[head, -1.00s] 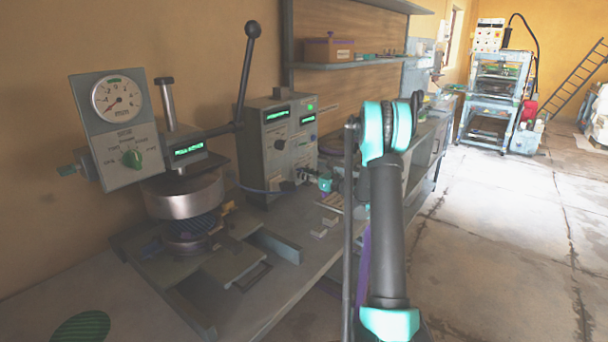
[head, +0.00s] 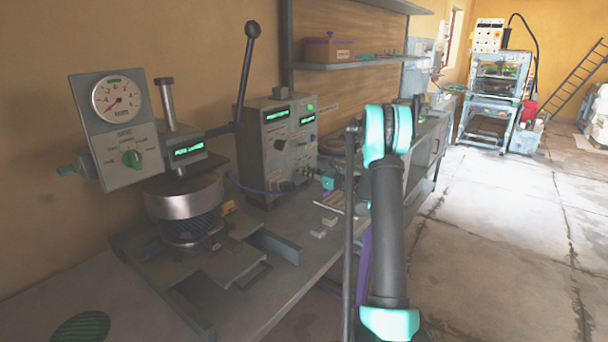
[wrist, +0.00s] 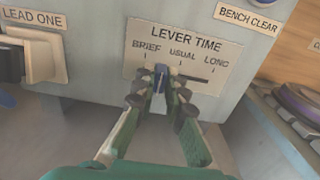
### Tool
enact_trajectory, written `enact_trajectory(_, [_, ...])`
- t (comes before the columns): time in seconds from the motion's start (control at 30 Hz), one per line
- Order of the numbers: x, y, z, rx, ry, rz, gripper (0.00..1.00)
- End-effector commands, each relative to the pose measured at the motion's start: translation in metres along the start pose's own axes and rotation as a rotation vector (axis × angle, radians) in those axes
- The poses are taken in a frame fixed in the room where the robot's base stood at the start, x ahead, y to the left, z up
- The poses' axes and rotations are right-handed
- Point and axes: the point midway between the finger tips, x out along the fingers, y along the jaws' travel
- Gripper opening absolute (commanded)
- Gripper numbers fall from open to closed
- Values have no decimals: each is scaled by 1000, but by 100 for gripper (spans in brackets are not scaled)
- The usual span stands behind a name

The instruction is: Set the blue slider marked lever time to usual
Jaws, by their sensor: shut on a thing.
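The blue slider (wrist: 160,73) sits in a dark slot on the panel labelled LEVER TIME (wrist: 185,50). It stands between the BRIEF and USUAL marks, left of USUAL. LONG is at the right end. My gripper (wrist: 160,84) is shut on the slider, one finger on each side, and the fingertips hide its lower part. In the head view my gripper (head: 327,181) is small, at the right side of the grey control box (head: 270,165). The slider cannot be made out there.
A LEAD ONE switch (wrist: 42,58) is left of the panel, and a BENCH CLEAR label (wrist: 249,18) is at its upper right. A press with a dial (head: 117,98) stands left on the bench. Open floor lies right.

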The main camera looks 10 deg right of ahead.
Motion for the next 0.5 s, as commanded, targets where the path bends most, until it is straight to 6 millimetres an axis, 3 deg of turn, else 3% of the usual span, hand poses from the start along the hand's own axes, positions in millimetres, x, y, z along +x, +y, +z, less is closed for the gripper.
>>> enact_trajectory(0.13, [-1,-23,0,0,0,-3,0])
enact_trajectory(0.37, [-1,-24,0,0,0,-1,0])
enact_trajectory(0.4, [-1,-24,0,0,0,-1,12])
enact_trajectory(0.5, [-1,-23,0,0,0,-1,25])
